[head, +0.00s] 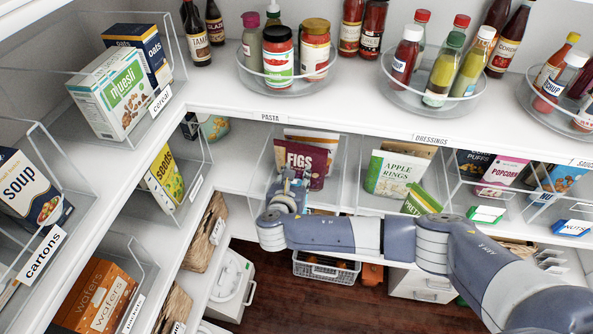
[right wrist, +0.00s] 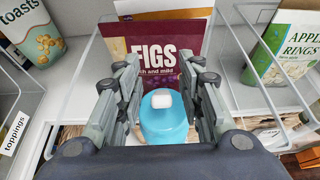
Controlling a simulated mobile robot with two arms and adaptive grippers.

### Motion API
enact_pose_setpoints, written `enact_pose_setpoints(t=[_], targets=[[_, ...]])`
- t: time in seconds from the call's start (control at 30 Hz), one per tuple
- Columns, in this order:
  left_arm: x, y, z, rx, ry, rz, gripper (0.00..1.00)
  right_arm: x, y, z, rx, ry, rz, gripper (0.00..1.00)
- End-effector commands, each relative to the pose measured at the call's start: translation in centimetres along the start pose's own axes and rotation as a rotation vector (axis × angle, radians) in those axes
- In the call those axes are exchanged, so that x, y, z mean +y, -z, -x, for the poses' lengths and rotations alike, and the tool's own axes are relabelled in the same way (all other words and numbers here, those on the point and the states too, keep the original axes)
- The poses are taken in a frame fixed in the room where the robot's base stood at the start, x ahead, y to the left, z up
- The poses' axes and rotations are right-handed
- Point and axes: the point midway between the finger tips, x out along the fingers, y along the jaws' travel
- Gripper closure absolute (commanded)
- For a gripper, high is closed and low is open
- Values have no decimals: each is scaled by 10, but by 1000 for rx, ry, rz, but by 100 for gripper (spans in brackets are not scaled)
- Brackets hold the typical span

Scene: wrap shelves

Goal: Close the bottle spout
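A teal bottle (right wrist: 165,126) with a white spout or cap (right wrist: 162,98) on top shows in the right wrist view, low between the fingers of my right gripper (right wrist: 158,66). The fingers are spread, one on each side of the bottle; I cannot tell whether they touch it. I cannot tell whether the spout is open or shut. In the head view my right gripper (head: 289,188) is in front of the clear bin with the figs bag, and the bottle is mostly hidden there. My left gripper is not in view.
A maroon figs bag (head: 304,158) stands in a clear bin behind my right gripper. An apple rings bag (head: 388,174) stands in the bin to the right. Shelf edges and clear bin walls are close around. Turntables with bottles (head: 433,83) stand on the shelf above.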

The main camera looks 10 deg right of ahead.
Motion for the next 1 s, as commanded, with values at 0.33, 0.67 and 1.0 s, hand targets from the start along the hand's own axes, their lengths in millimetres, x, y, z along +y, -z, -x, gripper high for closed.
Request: enact_pose_setpoints(t=[0.33, 0.67, 1.0], targets=[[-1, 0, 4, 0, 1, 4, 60, 0, 0, -17, 1, -1, -1, 65], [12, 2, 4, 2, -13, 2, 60, 0, 0, -17, 1, -1, -1, 90], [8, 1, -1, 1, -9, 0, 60, 0, 3, -17, -20, 0, 0, 100]])
